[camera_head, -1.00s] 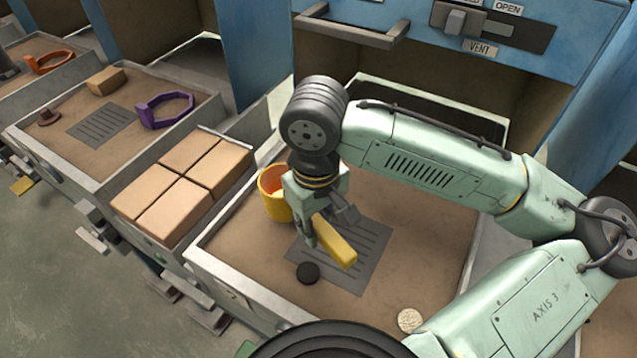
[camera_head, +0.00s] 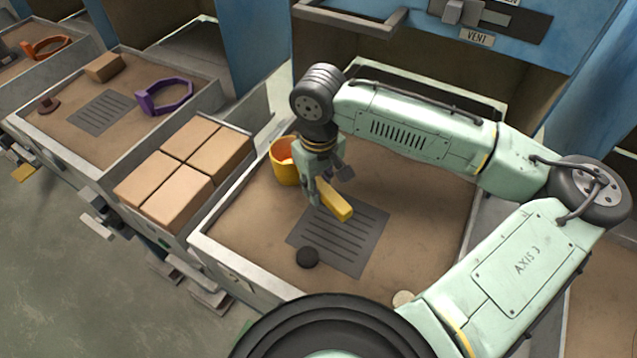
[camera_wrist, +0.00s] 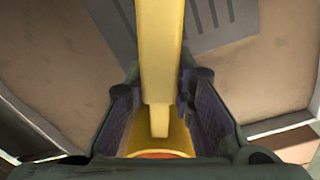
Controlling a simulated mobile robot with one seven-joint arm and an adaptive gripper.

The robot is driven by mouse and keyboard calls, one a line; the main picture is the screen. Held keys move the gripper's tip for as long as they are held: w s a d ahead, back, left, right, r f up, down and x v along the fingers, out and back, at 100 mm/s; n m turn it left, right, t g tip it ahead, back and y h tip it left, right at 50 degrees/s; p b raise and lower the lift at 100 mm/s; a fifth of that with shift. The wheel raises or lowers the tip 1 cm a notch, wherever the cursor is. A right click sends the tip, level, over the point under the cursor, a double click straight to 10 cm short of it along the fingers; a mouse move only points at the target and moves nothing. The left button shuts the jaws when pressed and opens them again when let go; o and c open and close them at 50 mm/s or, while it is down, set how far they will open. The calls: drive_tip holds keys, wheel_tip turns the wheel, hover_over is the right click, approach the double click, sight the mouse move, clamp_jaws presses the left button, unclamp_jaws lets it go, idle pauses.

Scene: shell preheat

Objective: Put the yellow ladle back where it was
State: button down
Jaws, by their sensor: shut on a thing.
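The yellow ladle has a deep cup (camera_head: 284,163) with orange inside and a thick straight handle (camera_head: 337,203). My gripper (camera_head: 328,184) is shut on the ladle between cup and handle end. In the wrist view the handle (camera_wrist: 160,50) runs up between my gripper's fingers (camera_wrist: 161,112), with the cup at the bottom edge. The ladle is over the back left of a sand-brown tray (camera_head: 420,215); the handle end overlaps the far edge of a grey slotted plate (camera_head: 345,238). I cannot tell whether the ladle touches the tray.
A black disc (camera_head: 307,257) lies at the plate's near left corner. A pale round disc (camera_head: 402,298) lies near the front, partly behind my arm. Tan blocks (camera_head: 183,172) stand left of the tray. The tray's right side looks clear.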

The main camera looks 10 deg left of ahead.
drive_tip(key=c, duration=1.8)
unclamp_jaws()
drive_tip(key=shift+f, duration=0.1)
drive_tip(key=shift+c, duration=0.2)
drive_tip(key=o, duration=0.4)
drive_tip(key=shift+o, duration=0.2)
wheel_tip(320, 180, up, 12)
drive_tip(key=b, duration=0.1)
drive_tip(key=shift+s+b, duration=0.15)
drive_tip(key=shift+b, duration=0.15)
